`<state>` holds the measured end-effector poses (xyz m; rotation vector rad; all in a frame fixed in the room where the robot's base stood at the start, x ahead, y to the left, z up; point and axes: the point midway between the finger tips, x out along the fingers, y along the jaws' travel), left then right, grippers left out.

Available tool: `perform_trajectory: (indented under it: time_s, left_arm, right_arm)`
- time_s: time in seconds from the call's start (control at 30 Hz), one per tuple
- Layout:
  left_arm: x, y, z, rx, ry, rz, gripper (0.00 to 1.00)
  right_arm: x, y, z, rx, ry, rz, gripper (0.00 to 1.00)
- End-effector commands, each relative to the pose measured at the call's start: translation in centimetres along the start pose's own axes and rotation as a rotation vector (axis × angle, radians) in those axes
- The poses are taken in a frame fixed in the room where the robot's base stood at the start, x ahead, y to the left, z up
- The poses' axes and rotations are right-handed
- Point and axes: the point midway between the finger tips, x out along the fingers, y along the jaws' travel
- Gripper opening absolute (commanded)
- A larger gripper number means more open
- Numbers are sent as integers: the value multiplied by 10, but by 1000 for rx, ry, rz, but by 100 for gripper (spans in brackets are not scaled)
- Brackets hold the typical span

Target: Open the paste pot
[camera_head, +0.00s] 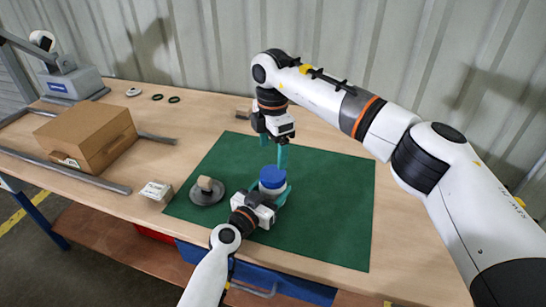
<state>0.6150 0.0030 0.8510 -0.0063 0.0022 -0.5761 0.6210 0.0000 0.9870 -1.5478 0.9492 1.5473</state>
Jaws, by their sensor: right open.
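The paste pot (272,188) stands on the green mat (335,215) with its blue lid (272,176) on top. My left gripper (268,192) comes in low from the front, its teal fingers on either side of the pot's body below the lid. It looks shut on the pot, though part of the contact is hidden. My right gripper (273,155) points down above the lid, open and empty, with its teal fingers apart. One fingertip is close to the lid's far edge; I cannot tell whether it touches.
A grey disc with a tan block (206,187) sits on the mat left of the pot. A small white box (156,192), a cardboard box (85,138), metal rails (75,170) and black rings (174,99) lie further left. The mat's right side is clear.

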Motion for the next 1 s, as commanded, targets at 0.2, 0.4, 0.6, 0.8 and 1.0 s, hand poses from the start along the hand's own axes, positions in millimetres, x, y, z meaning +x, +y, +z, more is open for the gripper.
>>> perform_trajectory:
  time_s: [0.2, 0.4, 0.6, 0.8, 1.0]
  left_arm:
    - [0, 0, 0, 0, 1, 0, 0]
    - [0, 0, 0, -1, 1, 1, 0]
    - [0, 0, 0, -1, 1, 1, 0]
    - [0, 0, -1, -1, 1, 1, 0]
    - [0, 0, -1, -1, 1, 1, 0]
  right_arm:
    - [35, 1, 0, 0, -2, 3, 77]
    - [61, 0, 0, 1, -1, 2, 77]
    - [73, 0, 0, 1, -1, 0, 77]
    - [73, 0, 0, 0, 0, 0, 77]
    - [73, 0, 0, 0, 0, 0, 52]
